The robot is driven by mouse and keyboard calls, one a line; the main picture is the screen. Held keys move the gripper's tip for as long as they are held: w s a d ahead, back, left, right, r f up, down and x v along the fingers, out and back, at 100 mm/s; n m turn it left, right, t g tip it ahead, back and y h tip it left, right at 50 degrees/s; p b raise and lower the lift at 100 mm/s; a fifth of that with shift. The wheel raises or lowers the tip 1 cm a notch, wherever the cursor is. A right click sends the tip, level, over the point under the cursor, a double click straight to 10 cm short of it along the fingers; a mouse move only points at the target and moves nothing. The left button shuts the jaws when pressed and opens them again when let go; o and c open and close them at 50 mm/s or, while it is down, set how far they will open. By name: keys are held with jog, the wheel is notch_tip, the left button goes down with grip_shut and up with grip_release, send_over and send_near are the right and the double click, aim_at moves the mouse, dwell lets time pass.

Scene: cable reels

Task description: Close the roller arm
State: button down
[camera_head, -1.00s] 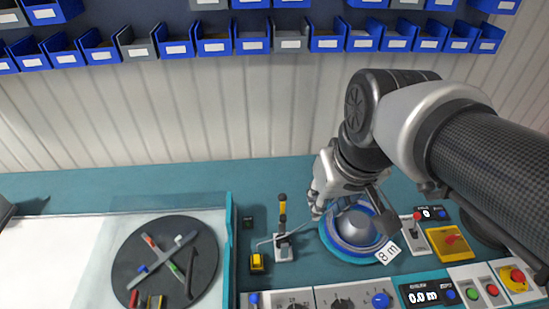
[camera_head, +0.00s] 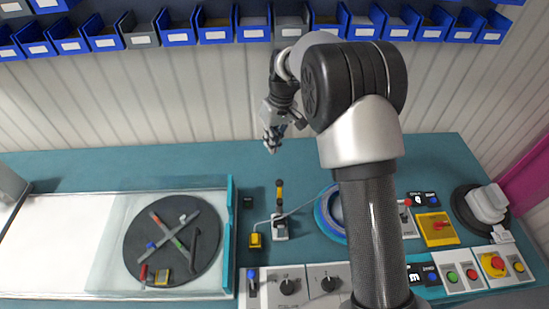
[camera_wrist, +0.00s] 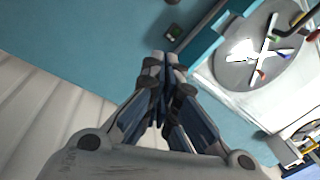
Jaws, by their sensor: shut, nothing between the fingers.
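A small upright lever with a yellow and black handle (camera_head: 280,195) stands on a light base in the head view; it looks like the roller arm. A thin rod runs from it to a yellow block (camera_head: 255,240) on its left. My gripper (camera_head: 272,147) is shut and empty, raised above the back of the teal bench, behind the lever. In the wrist view its fingertips (camera_wrist: 166,58) are together, with bare bench beyond them. The lever does not clearly show in the wrist view. A blue reel (camera_head: 328,215) right of the lever is partly hidden by my arm.
A dark round turntable (camera_head: 172,240) with coloured pieces sits on a white surface at the left, behind a clear panel. Control panels with knobs (camera_head: 288,286) line the front. A yellow switch box (camera_head: 436,228) is at the right. Blue bins hang on the back wall. The back of the bench is clear.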

aim_at(279, 192)
jog(key=s+f+b, duration=0.1)
jog(key=s+f, duration=0.2)
jog(key=f, duration=0.6)
jog(key=shift+s+f, duration=0.15)
jog(key=shift+s, duration=0.1)
jog(key=shift+d, duration=0.1)
jog(key=shift+b, duration=0.5)
